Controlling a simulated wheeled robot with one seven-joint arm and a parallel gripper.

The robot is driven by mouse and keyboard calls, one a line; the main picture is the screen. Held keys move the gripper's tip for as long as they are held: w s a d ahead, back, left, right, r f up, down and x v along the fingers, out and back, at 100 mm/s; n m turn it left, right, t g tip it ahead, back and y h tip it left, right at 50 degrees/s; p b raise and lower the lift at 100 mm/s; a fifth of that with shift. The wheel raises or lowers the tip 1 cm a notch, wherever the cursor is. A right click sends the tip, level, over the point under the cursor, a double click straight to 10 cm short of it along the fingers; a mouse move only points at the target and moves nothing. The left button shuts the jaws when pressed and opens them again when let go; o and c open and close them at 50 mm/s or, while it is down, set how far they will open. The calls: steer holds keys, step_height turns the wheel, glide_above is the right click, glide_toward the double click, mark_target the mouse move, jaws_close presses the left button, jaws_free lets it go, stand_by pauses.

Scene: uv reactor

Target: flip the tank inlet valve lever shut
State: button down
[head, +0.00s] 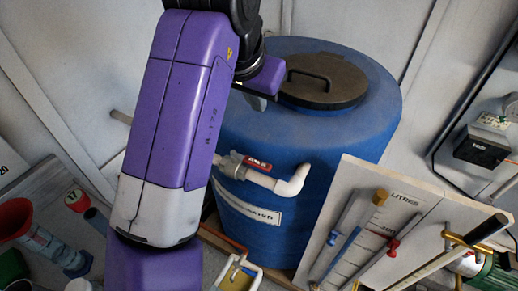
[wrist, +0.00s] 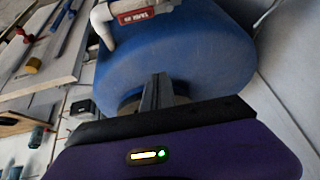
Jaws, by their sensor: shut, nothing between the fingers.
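The blue tank (head: 345,128) stands behind my arm, with a dark round lid (head: 322,82) on top. A white pipe with an elbow (head: 293,182) runs across its front. The inlet valve's red lever (head: 258,163) sits on this pipe and looks roughly in line with it. In the wrist view the red lever (wrist: 132,15) shows at the top edge, with small white lettering. My gripper (wrist: 158,92) is shut and empty in front of the blue tank wall, apart from the lever. In the head view my gripper (head: 256,101) is partly hidden by my arm, above the lever.
A tilted board with a litres scale (head: 404,197) stands right of the tank, with red and blue handles. A brass-coloured valve handle (head: 470,238) is at lower right. A red funnel (head: 14,217) and pipes are at left. My arm hides part of the tank's left side.

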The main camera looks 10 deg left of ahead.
mark_target(255, 163)
steer(key=s+f+g, duration=0.1)
steer(key=s, duration=0.2)
steer(key=s+f+g, duration=0.1)
steer(key=shift+s+f+g, duration=0.3)
steer(key=shift+s+f, duration=0.05)
steer(key=p+x, duration=0.1)
steer(key=x, duration=0.9)
steer(key=shift+d, duration=0.1)
steer(key=shift+m, duration=0.3)
